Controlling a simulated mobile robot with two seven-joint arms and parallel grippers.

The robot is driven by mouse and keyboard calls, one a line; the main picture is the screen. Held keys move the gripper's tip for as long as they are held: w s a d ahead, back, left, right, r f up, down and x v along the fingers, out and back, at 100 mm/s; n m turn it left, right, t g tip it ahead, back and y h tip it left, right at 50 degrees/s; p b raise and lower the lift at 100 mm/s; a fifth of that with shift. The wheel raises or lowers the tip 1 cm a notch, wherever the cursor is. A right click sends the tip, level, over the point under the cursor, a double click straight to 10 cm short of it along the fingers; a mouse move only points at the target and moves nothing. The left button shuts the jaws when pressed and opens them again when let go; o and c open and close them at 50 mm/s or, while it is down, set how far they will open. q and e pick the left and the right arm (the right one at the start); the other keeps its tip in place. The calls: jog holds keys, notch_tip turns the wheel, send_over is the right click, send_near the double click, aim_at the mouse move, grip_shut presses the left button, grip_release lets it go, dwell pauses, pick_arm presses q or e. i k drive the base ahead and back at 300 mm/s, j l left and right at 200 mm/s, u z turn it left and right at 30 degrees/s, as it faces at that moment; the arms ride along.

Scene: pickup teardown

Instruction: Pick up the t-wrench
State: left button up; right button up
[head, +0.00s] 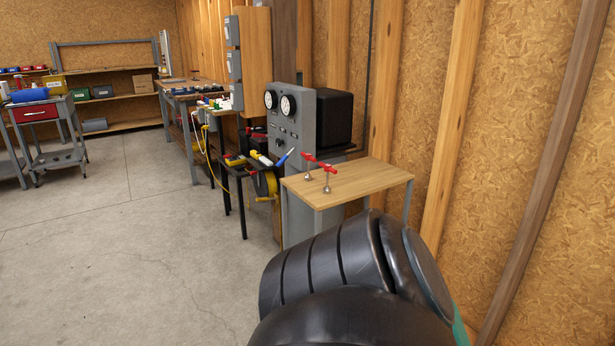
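Two small T-shaped tools with red handles and silver shafts stand upright on a small wooden-topped table (365,181), in the head view right of the middle. One t-wrench (327,169) is nearer the table's front edge. The other red-handled tool (308,158) stands just behind it, to the left. Their handles look close together, and I cannot tell whether they touch. Neither of my grippers is in view. A dark part of my own body fills the lower middle and hides the floor by the table's near legs.
A grey panel with gauges (287,129) and a black box (330,115) stand behind the table. A low black stand (233,162) holding tools is left of it. The wood-panelled wall (530,170) is close on the right. The concrete floor (120,230) at left is clear.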

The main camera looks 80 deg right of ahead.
aim_at(328, 168)
jog(key=z, duration=2.75)
jog(key=i+j, duration=0.15)
jog(key=i, duration=0.2)
